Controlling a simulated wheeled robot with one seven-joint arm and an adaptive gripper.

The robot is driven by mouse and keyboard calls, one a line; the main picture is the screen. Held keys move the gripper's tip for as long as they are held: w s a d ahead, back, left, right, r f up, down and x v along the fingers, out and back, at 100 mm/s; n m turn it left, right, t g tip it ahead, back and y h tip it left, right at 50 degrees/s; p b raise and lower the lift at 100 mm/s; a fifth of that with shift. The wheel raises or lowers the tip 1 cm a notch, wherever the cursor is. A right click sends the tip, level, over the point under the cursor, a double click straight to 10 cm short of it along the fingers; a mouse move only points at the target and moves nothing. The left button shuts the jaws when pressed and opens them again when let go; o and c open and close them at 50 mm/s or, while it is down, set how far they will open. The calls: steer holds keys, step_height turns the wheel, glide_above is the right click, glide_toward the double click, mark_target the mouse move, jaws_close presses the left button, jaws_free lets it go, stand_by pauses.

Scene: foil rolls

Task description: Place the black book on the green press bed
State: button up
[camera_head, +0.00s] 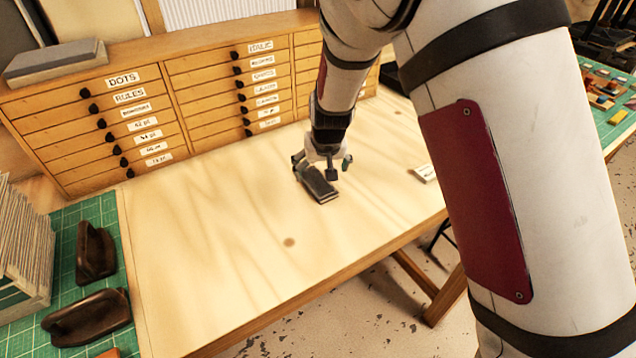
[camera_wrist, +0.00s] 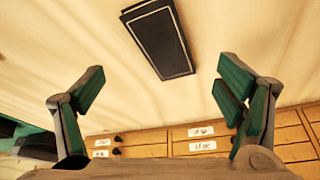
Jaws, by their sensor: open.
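The black book (camera_head: 318,186) lies flat on the pale wooden tabletop, near the middle. It also shows in the wrist view, where the black book (camera_wrist: 160,40) has a light border line and lies slightly tilted at top centre. My gripper (camera_head: 322,166) is just above and behind the book in the head view, partly covering its far end. In the wrist view my gripper (camera_wrist: 160,82) has its two green-padded fingers spread wide, with nothing between them. The book appears beyond the fingertips, apart from them. I cannot make out a green press bed for certain.
A wooden drawer cabinet (camera_head: 170,109) with labelled drawers stands along the back. A green gridded mat (camera_head: 66,220) at left bears dark brown tools (camera_head: 90,318) and a paper stack (camera_head: 24,240). A small white card (camera_head: 424,173) lies right of the book. The tabletop's front is clear.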

mark_target(319, 182)
steer(key=shift+p+x, duration=0.4)
steer(key=shift+x, duration=3)
steer(key=shift+a, duration=0.1)
steer(key=c, duration=1.5)
